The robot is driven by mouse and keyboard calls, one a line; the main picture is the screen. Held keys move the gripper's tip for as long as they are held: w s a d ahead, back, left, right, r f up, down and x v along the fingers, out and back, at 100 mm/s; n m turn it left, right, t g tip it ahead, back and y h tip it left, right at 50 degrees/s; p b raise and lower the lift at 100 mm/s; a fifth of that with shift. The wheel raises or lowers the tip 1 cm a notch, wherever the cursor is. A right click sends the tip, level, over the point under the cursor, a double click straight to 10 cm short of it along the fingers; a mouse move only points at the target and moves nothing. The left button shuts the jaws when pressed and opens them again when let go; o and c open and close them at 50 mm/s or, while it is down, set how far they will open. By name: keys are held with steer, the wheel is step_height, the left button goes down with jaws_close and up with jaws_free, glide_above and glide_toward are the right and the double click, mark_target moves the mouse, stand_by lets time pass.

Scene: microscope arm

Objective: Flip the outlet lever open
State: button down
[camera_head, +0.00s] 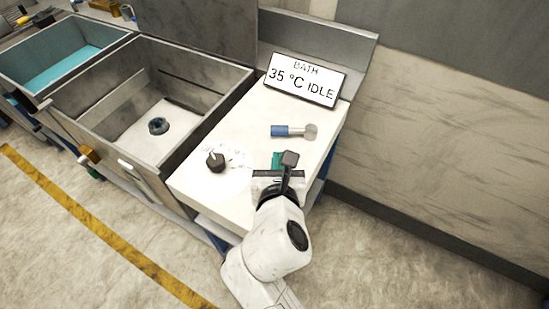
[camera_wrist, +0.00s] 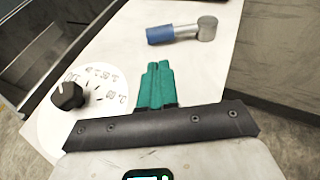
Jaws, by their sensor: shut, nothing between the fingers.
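A lever with a blue grip (camera_head: 280,131) and a grey metal end (camera_head: 310,131) lies flat across the white counter top. In the wrist view its blue grip (camera_wrist: 160,35) points left and its round metal end (camera_wrist: 207,28) is at the right. I cannot tell for sure whether this is the outlet lever. My gripper (camera_head: 277,157) is over the counter, on the near side of the lever and apart from it. In the wrist view my teal fingers (camera_wrist: 157,66) are pressed together with nothing between them, pointing towards the lever.
A black dial knob (camera_head: 215,161) on a marked white disc stands left of my gripper. A sign (camera_head: 304,80) reading "BATH 35 °C IDLE" stands behind. An open basin (camera_head: 150,100) with a dark ring inside is at left. An orange-brown fitting (camera_head: 88,155) sits on its front.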

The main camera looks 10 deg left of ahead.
mark_target(279, 136)
steer(key=x, duration=0.7)
steer(key=shift+w+f, duration=0.15)
steer(key=shift+w, duration=0.1)
